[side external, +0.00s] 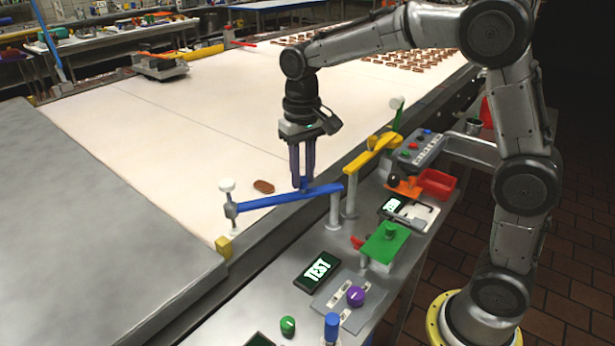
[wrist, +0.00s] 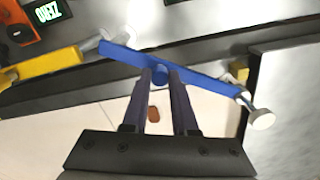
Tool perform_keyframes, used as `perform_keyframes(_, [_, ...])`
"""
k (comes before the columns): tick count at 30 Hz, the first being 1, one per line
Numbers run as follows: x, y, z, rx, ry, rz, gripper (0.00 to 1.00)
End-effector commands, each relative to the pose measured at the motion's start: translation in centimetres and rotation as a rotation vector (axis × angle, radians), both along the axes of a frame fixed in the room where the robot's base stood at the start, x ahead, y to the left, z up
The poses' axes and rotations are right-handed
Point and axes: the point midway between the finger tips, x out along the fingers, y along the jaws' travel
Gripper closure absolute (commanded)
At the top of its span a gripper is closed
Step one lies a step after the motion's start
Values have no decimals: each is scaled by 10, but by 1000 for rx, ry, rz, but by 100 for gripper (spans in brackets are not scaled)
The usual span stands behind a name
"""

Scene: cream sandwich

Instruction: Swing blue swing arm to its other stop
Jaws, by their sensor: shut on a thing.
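The blue swing arm (side external: 283,198) reaches from a grey post (side external: 335,211) at the belt's near edge out over the white belt. Its free end carries a white-topped knob (side external: 227,186). My gripper (side external: 303,185) points down at the arm, with its fingers at a small blue peg on it. In the wrist view the blue swing arm (wrist: 205,80) crosses the picture, and my gripper (wrist: 160,76) is shut on the blue peg (wrist: 159,77). The white knob (wrist: 262,119) shows at the right end of the arm there.
A yellow swing arm (side external: 372,157) stands behind the blue one on its own post. A yellow block (side external: 224,246) sits at the belt edge. A brown biscuit (side external: 263,187) lies on the belt. A side panel holds a green plate (side external: 386,243), a purple knob (side external: 355,296) and a display (side external: 317,269).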

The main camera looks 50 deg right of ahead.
Motion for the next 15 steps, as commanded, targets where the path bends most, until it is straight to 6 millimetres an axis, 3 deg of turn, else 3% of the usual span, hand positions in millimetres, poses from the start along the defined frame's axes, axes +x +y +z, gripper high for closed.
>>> perform_keyframes(15, [27,-28,2,0,-10,-493,100])
